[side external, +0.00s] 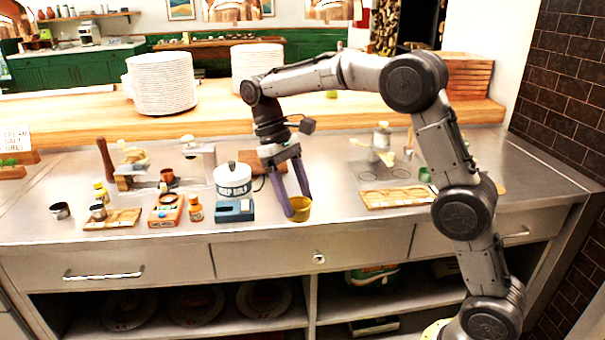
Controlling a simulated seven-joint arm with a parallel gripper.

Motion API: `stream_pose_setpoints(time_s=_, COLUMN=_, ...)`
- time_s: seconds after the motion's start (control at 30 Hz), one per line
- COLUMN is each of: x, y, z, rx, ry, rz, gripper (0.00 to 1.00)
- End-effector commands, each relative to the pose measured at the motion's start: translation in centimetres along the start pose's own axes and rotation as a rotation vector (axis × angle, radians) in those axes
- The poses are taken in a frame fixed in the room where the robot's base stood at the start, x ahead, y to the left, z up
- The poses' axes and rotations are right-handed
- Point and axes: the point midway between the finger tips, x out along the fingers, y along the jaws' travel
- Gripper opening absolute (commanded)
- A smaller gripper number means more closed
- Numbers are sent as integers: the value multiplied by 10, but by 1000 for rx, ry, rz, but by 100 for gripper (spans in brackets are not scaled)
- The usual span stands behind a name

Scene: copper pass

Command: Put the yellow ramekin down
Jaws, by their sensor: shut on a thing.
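The yellow ramekin (301,209) is a small round mustard-coloured cup near the front edge of the steel counter. My gripper (297,213) points down and is shut on the ramekin, with its purple fingers at the ramekin's left side and rim. The ramekin looks upright. I cannot tell whether its base touches the counter or is slightly above it.
A blue scale (235,211) and a white lidded tub (232,180) stand left of the ramekin. A wooden tray with round hollows (398,198) lies to the right. Bare steel counter (338,200) shows between ramekin and tray. The front edge (400,217) is close.

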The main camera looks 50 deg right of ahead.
Motion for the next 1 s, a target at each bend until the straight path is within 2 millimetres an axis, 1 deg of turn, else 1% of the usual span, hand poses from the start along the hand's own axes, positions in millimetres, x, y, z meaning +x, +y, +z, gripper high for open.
stream_pose_setpoints(time_s=0.03, x=-13, y=0, z=4, rx=0, ry=7, rz=0, gripper=9)
stream_pose_setpoints(time_s=0.1, x=-29, y=0, z=11, rx=0, ry=6, rz=0, gripper=9)
stream_pose_setpoints(time_s=0.23, x=-52, y=1, z=21, rx=7, ry=3, rz=-3, gripper=9)
stream_pose_setpoints(time_s=0.3, x=-48, y=9, z=15, rx=97, ry=-2, rz=-41, gripper=9)
stream_pose_setpoints(time_s=0.47, x=-48, y=26, z=6, rx=307, ry=-2, rz=-129, gripper=9)
stream_pose_setpoints(time_s=0.57, x=-48, y=41, z=-1, rx=474, ry=-1, rz=-197, gripper=9)
stream_pose_setpoints(time_s=0.67, x=-48, y=59, z=-8, rx=682, ry=-1, rz=-284, gripper=9)
stream_pose_setpoints(time_s=0.87, x=-51, y=102, z=-22, rx=1162, ry=1, rz=-486, gripper=9)
stream_pose_setpoints(time_s=1.0, x=-53, y=134, z=-28, rx=1504, ry=1, rz=-628, gripper=9)
